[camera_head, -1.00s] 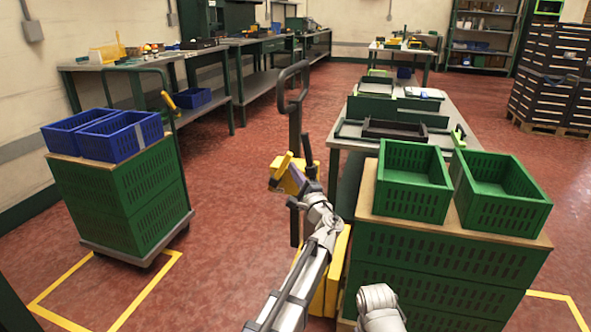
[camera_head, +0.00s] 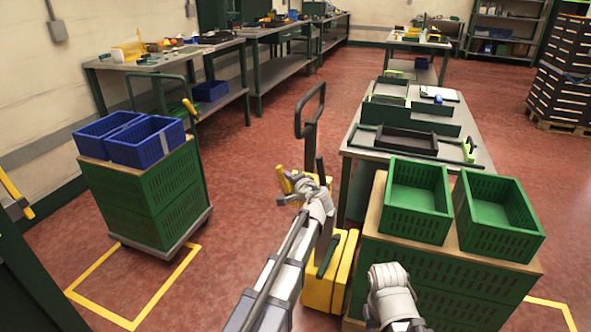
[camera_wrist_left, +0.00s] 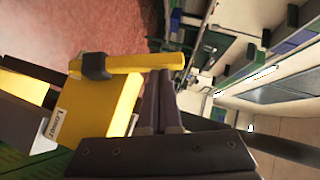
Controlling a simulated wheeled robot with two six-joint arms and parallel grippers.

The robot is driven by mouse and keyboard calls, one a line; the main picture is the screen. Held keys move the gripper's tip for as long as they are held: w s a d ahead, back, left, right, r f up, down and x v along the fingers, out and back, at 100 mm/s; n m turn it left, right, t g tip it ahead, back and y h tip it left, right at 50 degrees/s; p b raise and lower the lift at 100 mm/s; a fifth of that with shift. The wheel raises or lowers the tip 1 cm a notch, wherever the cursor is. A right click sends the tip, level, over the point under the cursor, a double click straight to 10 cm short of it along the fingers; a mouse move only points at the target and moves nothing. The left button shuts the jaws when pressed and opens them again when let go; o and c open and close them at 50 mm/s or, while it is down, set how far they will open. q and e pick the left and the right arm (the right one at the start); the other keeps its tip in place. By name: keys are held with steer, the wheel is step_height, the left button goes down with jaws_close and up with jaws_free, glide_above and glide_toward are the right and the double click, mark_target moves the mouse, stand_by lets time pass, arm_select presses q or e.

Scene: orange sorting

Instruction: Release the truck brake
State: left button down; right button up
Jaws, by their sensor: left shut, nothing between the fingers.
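The truck is a yellow pallet truck (camera_head: 345,272) with a tall black loop handle (camera_head: 310,112). A short yellow lever (camera_head: 283,180) stands on it, leaning left; I take it for the brake. In the left wrist view this yellow bar (camera_wrist_left: 130,62) has a black collar and sits by a yellow block (camera_wrist_left: 98,103) labelled "Lower". My left gripper (camera_head: 291,198) is at the lever. In the wrist view its dark fingers (camera_wrist_left: 160,78) are together and empty, their tips beside the bar's free end. I cannot tell whether they touch. My right gripper is out of view; only its arm shows.
A stack of green crates with two open green crates (camera_head: 418,190) on top stands close on the right. A trolley with blue crates (camera_head: 147,140) stands left. Red floor is clear between truck and trolley.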

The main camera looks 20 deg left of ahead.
arm_select(q)
steer(key=shift+a+n, duration=0.3)
steer(key=shift+a, duration=0.6)
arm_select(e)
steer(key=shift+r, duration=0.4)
arm_select(q)
steer(key=shift+a, duration=0.1)
steer(key=shift+s, duration=0.1)
